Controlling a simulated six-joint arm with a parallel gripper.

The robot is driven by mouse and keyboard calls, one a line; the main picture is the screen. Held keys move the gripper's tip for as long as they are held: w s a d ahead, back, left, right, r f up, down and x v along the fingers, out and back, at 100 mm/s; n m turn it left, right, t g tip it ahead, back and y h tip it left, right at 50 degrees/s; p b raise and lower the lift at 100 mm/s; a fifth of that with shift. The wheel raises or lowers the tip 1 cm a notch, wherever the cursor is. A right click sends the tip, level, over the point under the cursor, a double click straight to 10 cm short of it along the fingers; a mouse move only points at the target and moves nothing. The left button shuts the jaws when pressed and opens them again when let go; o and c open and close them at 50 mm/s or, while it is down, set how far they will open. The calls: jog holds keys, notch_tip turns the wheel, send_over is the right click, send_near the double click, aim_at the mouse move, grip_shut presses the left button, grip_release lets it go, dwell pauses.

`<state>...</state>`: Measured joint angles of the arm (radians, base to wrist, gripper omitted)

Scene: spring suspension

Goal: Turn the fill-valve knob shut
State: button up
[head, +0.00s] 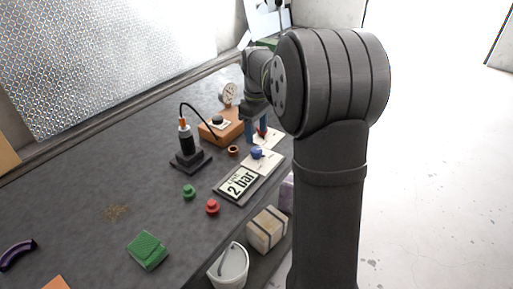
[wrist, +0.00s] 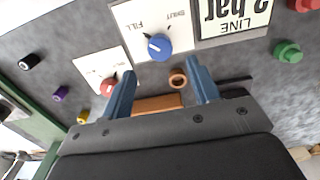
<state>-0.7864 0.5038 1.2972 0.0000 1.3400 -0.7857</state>
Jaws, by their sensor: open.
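The blue fill-valve knob (head: 257,153) sits on a white plate at the table's right side. In the wrist view the blue knob (wrist: 159,46) is on a plate (wrist: 122,22) lettered FILL and SHUT, seen upside down. Its exact pointer direction is too small to tell. My gripper (wrist: 162,68) is open and empty, with its two blue fingers apart and not touching the knob. The knob shows just past the fingertips in the wrist view.
A red knob (wrist: 108,84) on another white plate is close to one finger. A copper ring (wrist: 178,78) lies near the other finger. An orange box (head: 222,127) and a black stand (head: 190,160) are nearby. A "LINE 2 bar" sign (head: 240,182) adjoins the fill plate.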

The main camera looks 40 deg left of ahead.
aim_at(256, 149)
notch_tip(256, 149, down, 7)
jog(key=shift+f, duration=0.1)
dwell(0.3)
jog(key=c, duration=1)
